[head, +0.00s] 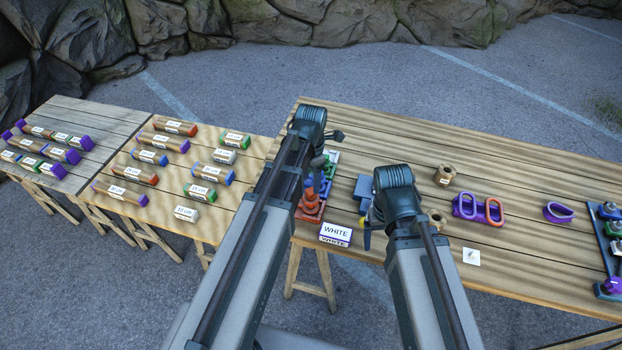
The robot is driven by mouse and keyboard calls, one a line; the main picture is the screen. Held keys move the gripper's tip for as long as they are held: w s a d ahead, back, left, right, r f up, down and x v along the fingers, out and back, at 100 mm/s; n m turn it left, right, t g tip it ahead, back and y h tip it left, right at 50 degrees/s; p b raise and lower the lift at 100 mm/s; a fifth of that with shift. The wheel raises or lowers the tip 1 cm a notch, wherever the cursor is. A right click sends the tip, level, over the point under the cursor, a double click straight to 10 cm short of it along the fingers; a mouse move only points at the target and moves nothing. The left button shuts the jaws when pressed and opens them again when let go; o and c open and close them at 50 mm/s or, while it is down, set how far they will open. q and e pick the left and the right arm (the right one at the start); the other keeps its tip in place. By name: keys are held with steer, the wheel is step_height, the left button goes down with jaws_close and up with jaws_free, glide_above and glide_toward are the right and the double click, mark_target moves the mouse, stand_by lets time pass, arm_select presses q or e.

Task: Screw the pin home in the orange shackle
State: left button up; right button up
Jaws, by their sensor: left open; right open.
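A rack of red, blue and green pieces (312,205) stands at the left end of the long wooden table, partly behind my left arm. I cannot tell for sure which piece is the orange shackle, and I cannot make out its pin. An upright orange loop (494,212) stands beside a purple one on a purple block (465,208). My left gripper (319,163) is over the rack, open, small and partly hidden by its wrist. My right gripper (367,232) is open, left of its wrist, near a blue block (364,188) and a yellow part.
A WHITE sign (335,234) stands at the table's front edge. Brown spools (444,175), a purple loop (559,212), a small white card (471,256) and a dark rack (607,245) are to the right. Labelled tubes lie on the left tables (215,222). The table's back right is clear.

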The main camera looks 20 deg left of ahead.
mark_target(311, 191)
arm_select(q)
steer(key=shift+f+b, duration=2.4)
jaws_close()
steer(key=m, duration=1.2)
steer(key=shift+m, duration=0.3)
